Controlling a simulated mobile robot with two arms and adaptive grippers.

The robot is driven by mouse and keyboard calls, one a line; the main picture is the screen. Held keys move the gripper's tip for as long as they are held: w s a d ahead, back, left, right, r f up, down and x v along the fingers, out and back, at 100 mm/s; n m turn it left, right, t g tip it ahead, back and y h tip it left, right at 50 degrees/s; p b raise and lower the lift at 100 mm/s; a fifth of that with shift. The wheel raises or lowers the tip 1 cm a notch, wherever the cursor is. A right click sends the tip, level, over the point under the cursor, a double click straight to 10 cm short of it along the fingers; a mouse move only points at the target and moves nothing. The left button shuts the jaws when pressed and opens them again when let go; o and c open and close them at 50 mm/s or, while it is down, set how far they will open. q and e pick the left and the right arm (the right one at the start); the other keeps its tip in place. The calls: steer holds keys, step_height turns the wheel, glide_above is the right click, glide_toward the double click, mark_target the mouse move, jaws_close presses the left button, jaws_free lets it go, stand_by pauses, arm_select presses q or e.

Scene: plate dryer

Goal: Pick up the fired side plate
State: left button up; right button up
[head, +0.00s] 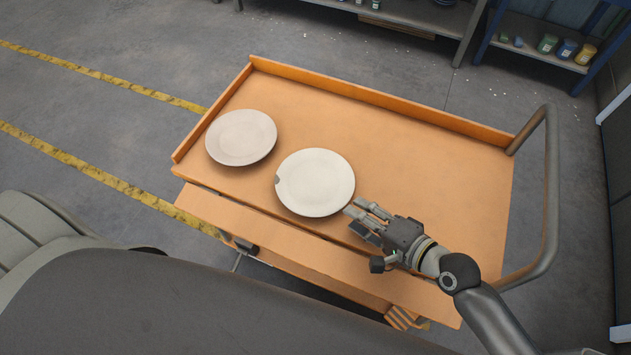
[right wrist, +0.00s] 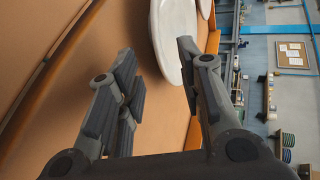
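Two round plates lie on the orange cart top. The whiter plate (head: 316,183) is nearer the middle and has a small dark notch at its left rim. The other plate (head: 241,137), slightly pinkish grey, lies up and to its left, apart from it. I cannot tell for sure which is the fired side plate. My right gripper (head: 356,208) is open and empty at the lower right rim of the whiter plate. In the right wrist view the fingers (right wrist: 156,64) stand apart, with a pale plate (right wrist: 174,30) just beyond them; contact is unclear. My left gripper is not seen.
The cart (head: 430,150) has a raised lip along its back and left sides and a grey tube handle (head: 551,190) on the right. Its top is clear right of the plates. A shelf with small containers (head: 567,49) stands at the upper right.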

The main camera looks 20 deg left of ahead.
steer(key=x, duration=0.2)
steer(key=w+x, duration=0.1)
steer(key=x, duration=0.2)
steer(key=shift+d+f, duration=0.1)
steer(key=shift+d, duration=0.05)
steer(key=shift+s, duration=0.1)
jaws_close()
